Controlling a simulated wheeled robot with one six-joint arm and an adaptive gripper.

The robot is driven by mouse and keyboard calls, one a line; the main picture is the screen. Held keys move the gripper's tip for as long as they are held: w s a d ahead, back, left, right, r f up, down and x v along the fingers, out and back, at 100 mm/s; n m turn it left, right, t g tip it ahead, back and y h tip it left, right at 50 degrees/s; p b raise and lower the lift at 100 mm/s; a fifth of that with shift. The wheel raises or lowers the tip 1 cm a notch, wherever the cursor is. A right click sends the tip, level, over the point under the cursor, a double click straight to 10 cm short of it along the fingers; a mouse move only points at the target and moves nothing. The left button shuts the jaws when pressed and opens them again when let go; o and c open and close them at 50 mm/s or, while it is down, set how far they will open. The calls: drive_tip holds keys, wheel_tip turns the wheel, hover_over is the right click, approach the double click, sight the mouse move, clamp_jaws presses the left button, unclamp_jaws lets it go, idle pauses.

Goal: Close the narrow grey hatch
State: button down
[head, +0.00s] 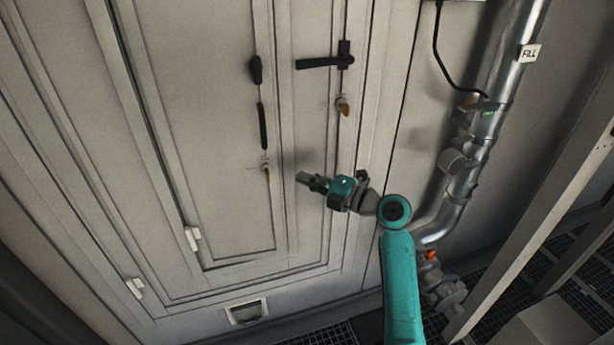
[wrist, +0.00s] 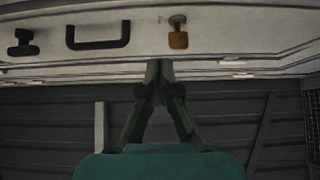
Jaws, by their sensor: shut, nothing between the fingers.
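Two pale grey door panels fill the left of the head view. The wider left panel (head: 200,100) carries a black knob (head: 256,68), an upright black pull handle (head: 262,127) and a yellowish key lock (head: 267,170). The narrower strip to its right (head: 315,120) carries a black lever (head: 325,62) and another lock (head: 343,105). I cannot tell which is the narrow hatch, or if either stands ajar. My gripper (head: 307,179) is in front of the strip, low down. In the wrist view my gripper (wrist: 160,70) is shut and empty, its tips near a pale panel edge.
A silver pipe (head: 497,80) with a FILL tag and valves runs down the right. A pale slanted post (head: 545,220) stands at far right over dark floor grating. A small framed vent (head: 246,311) is low on the wall. White hinges (head: 193,238) sit at lower left.

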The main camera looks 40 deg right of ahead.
sight(269, 158)
drive_tip(key=x, duration=0.3)
drive_tip(key=d+x, duration=0.1)
drive_tip(key=x, duration=0.2)
drive_tip(key=d+x, duration=0.1)
drive_tip(key=x, duration=0.2)
drive_tip(key=shift+w+a, duration=0.1)
drive_tip(key=shift+w, duration=0.35)
drive_tip(key=shift+w+d, duration=0.25)
drive_tip(key=shift+w, duration=0.3)
